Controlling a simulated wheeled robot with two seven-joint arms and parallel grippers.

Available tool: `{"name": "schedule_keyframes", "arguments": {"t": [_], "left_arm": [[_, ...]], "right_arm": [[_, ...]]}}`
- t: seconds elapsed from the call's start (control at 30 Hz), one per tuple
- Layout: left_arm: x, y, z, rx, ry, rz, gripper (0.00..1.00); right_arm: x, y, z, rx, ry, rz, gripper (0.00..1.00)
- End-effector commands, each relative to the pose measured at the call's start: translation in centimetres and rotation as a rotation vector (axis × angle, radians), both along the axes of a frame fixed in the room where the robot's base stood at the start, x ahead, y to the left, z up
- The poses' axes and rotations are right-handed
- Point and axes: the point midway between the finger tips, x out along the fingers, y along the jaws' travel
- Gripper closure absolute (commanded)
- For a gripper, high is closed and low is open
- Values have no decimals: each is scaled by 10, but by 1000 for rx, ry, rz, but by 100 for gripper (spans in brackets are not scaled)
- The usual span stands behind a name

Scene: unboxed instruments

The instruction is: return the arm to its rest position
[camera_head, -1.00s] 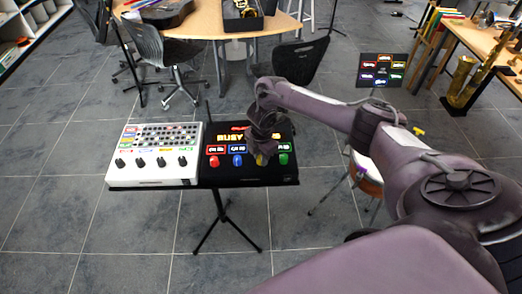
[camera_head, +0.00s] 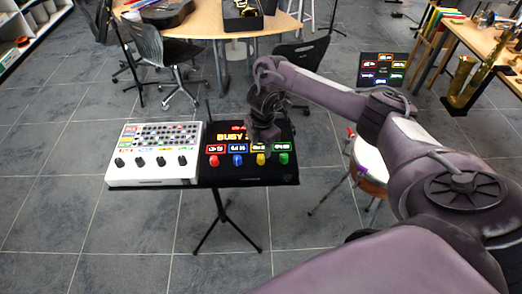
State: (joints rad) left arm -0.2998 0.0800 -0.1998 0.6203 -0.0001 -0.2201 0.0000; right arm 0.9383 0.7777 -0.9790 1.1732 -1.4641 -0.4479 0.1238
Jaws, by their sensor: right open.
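My right arm reaches in from the right, and my right gripper (camera_head: 264,134) hangs over the black button panel (camera_head: 222,176). The gripper is above and behind the panel's front row, and it covers part of the lit "BUSY" text. It holds nothing that I can see. The panel has red (camera_head: 213,160), blue (camera_head: 237,160), yellow (camera_head: 260,158) and green (camera_head: 283,158) buttons, all in view. My left gripper does not show.
A white mixer-like box (camera_head: 152,174) stands left of the black panel on the same stand (camera_head: 219,215). A drum (camera_head: 369,165) and a small lit sign (camera_head: 382,70) are to the right. A chair (camera_head: 303,55) and a round table (camera_head: 205,27) are behind.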

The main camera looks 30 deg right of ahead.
Motion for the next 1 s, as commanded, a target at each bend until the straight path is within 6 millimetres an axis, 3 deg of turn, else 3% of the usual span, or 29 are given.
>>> {"name": "schedule_keyframes", "arguments": {"t": [0.03,0.17,0.77,0.87,0.97,1.0], "left_arm": [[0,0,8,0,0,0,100],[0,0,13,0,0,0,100],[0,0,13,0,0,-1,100],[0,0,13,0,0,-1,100],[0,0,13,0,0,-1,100],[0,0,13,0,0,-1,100]], "right_arm": [[1,-1,13,-3,-3,1,54],[0,0,23,-1,-1,0,54],[-1,1,23,1,1,0,54],[-1,15,16,10,-14,19,54],[-2,55,-1,40,-67,61,54],[-3,79,-9,61,-100,79,54]]}}
